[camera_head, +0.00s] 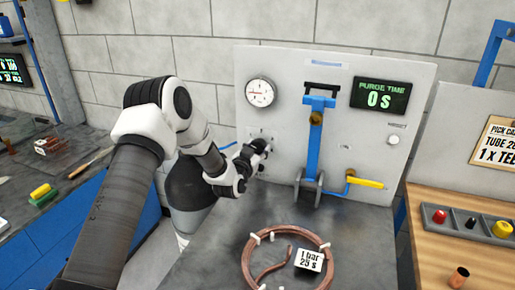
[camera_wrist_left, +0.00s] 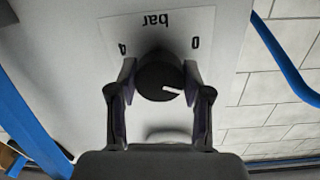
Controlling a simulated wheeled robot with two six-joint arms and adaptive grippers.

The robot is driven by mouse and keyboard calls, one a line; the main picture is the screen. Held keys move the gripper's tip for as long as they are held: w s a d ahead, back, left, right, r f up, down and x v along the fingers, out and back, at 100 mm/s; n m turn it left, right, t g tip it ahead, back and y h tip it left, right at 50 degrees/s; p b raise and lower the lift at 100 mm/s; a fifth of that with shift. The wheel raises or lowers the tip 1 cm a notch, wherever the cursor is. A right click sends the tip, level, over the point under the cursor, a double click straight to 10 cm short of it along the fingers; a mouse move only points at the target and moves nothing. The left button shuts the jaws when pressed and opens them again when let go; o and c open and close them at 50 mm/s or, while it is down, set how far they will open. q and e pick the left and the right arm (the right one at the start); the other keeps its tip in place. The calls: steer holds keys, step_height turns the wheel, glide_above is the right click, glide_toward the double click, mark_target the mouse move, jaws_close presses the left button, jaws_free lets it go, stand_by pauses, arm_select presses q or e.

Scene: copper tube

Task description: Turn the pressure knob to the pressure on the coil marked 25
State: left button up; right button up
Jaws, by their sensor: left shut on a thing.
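The black pressure knob (camera_wrist_left: 158,78) shows in the left wrist view between my fingers, below an upside-down "bar" label with 4 at left and 0 at right. Its white pointer mark points to the right side of the picture, the side of the 0. My left gripper (camera_head: 264,147) is shut on the knob at the grey panel; in the wrist view its fingers (camera_wrist_left: 159,90) flank the knob. In the head view the gripper largely hides the knob. The copper coil (camera_head: 252,243) lies on the bench with a white tag (camera_head: 309,260) reading "1 bar 25 s". My right gripper is out of view.
A round pressure gauge (camera_head: 261,93) is above the gripper on the panel (camera_head: 290,70). A blue clamp post (camera_head: 313,150), yellow-handled valve (camera_head: 365,182) and display (camera_head: 380,95) reading "PURGE TIME 0 s" are to the right. A wooden bench with colored caps stands far right.

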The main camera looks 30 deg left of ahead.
arm_select(q)
steer(key=shift+m, duration=0.6)
steer(key=o, duration=1.2)
steer(key=shift+w, duration=0.1)
steer(key=shift+c, duration=0.2)
steer(key=v, duration=1.2)
steer(key=shift+f, duration=0.1)
